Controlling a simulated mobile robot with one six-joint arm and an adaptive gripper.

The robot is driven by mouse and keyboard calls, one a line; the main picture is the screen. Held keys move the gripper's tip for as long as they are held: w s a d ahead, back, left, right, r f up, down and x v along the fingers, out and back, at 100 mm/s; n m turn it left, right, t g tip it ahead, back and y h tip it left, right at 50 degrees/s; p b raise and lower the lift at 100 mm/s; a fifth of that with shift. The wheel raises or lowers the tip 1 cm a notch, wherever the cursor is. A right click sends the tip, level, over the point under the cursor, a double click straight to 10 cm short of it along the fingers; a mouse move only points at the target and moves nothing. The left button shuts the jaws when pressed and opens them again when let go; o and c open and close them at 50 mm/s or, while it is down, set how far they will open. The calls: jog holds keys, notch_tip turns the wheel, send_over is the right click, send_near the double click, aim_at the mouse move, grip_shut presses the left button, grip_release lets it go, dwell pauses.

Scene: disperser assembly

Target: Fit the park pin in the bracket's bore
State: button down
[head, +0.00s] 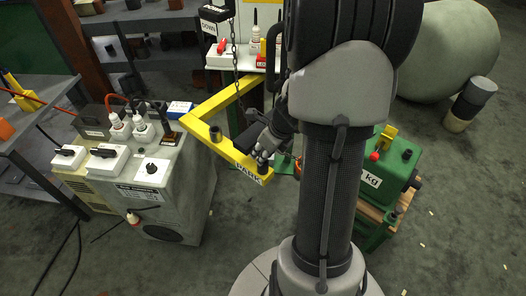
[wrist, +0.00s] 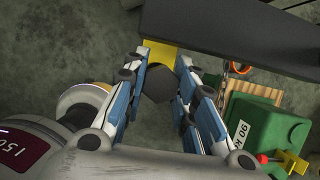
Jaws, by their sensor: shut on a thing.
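The yellow bracket (head: 203,111) is an angled frame with a PARK label (head: 248,171) near its front corner. A short dark upright tube (head: 215,133) stands on its front bar; I cannot tell whether this is the bore. My gripper (head: 264,150) is over the bar's right end, close to the label. In the wrist view, my gripper's blue-and-white fingers (wrist: 163,90) are shut on a dark, faceted piece, which I take to be the park pin (wrist: 160,84). A yellow part of the bracket (wrist: 160,54) shows just beyond it. The pin's lower end is hidden.
A grey cabinet (head: 165,190) with bottles and white boxes is on the left. A green weight (head: 385,170) stands on the right, a large pale tank (head: 448,50) behind it. A dark bar (wrist: 235,35) crosses the wrist view.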

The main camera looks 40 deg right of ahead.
jog(key=shift+f, duration=0.2)
jog(key=c, duration=1.2)
grip_release()
jog(key=v, duration=1.2)
jog(key=shift+r, duration=0.1)
